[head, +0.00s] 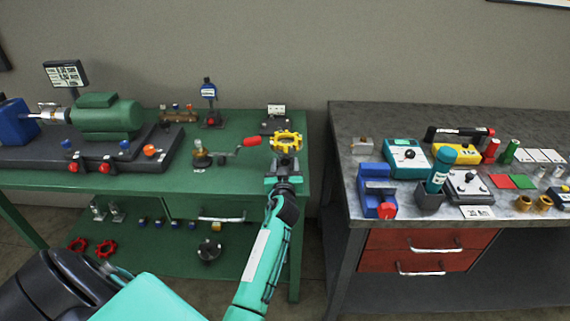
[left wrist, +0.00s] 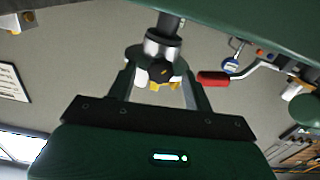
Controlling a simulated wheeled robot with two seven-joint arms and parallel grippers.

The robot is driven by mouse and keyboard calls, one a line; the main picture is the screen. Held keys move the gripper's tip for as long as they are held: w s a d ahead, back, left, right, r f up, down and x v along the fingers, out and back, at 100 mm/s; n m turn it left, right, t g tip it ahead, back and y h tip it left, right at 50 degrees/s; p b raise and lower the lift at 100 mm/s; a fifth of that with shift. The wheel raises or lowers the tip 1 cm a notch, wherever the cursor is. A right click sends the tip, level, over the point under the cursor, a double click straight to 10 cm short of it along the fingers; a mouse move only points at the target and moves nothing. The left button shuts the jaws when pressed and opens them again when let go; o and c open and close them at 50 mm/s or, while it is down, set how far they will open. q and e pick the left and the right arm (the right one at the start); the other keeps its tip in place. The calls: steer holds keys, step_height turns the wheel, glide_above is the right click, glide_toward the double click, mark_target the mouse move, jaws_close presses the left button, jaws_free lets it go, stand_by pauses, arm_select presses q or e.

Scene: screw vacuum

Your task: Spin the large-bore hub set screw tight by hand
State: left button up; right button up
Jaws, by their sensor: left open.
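My left gripper (head: 284,168) is at the right end of the green bench, just in front of a yellow handwheel (head: 286,140). In the left wrist view the open fingers (left wrist: 160,78) stand on both sides of a dark knob-like end with a silver collar (left wrist: 162,46). Some yellow of the wheel (left wrist: 154,86) shows between the fingers. I cannot tell whether the fingers touch anything. No part can be clearly made out as the large-bore hub set screw. A silver shaft coupling (head: 47,113) sits between the blue pump and green motor at far left.
The green motor (head: 104,118) stands on a dark base at the left. A crank with a red handle (head: 250,140) is close left of my gripper. A small blue gauge (head: 209,91) stands behind. A grey bench (head: 347,118) with many tools is at the right, across a gap.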

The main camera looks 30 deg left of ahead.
arm_select(q)
steer(key=c, duration=0.9)
steer(key=shift+c, duration=0.4)
arm_select(e)
steer(key=shift+s+f, duration=0.1)
steer(key=shift+s, duration=0.5)
